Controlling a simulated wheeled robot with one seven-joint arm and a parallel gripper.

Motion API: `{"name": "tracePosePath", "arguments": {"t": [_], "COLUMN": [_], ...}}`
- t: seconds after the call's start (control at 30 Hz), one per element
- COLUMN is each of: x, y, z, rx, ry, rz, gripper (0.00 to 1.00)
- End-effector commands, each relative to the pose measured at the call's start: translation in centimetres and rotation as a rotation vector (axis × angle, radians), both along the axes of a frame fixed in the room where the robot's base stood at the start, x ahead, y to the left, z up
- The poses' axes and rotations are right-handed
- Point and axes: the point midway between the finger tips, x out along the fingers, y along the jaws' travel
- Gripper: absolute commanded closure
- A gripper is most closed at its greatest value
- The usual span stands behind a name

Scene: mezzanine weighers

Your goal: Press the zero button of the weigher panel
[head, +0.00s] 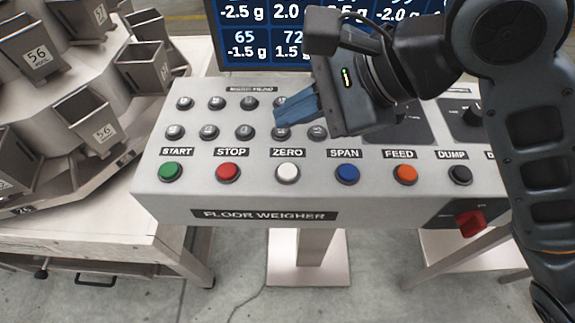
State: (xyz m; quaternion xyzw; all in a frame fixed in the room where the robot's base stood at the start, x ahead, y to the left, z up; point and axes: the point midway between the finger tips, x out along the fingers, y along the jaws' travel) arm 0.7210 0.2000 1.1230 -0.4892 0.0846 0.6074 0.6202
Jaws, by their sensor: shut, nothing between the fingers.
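The weigher panel (190,205) is a sloped grey console labelled "FLOOR WEIGHER". Its zero button (287,172) is white and round, under the label "ZERO", between the red stop button (228,172) and the blue span button (347,173). My gripper (279,118) is shut and empty, with its blue fingers pointing left over the keypad. In the picture the fingertips are above the zero button, apart from it. The gripper and wrist hide part of the keypad and some of the panel's upper right.
The green start button (170,172), orange feed button (405,174) and black dump button (460,174) share the row. A red switch (470,222) sits on the front face. Keypad buttons (210,132) lie behind. A screen (240,45) stands at the back; metal weigh buckets (95,120) are left.

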Motion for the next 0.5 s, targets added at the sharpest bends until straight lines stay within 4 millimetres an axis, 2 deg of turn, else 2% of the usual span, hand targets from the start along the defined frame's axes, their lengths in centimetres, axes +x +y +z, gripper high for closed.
{"name": "tracePosePath", "arguments": {"t": [0.27,0.5], "x": [0.0,0.0], "y": [0.0,0.0], "z": [-0.4,-2.1], "rx": [0.001,0.001], "ry": [-0.003,-0.005], "rz": [0.001,0.002], "gripper": [1.00,1.00]}}
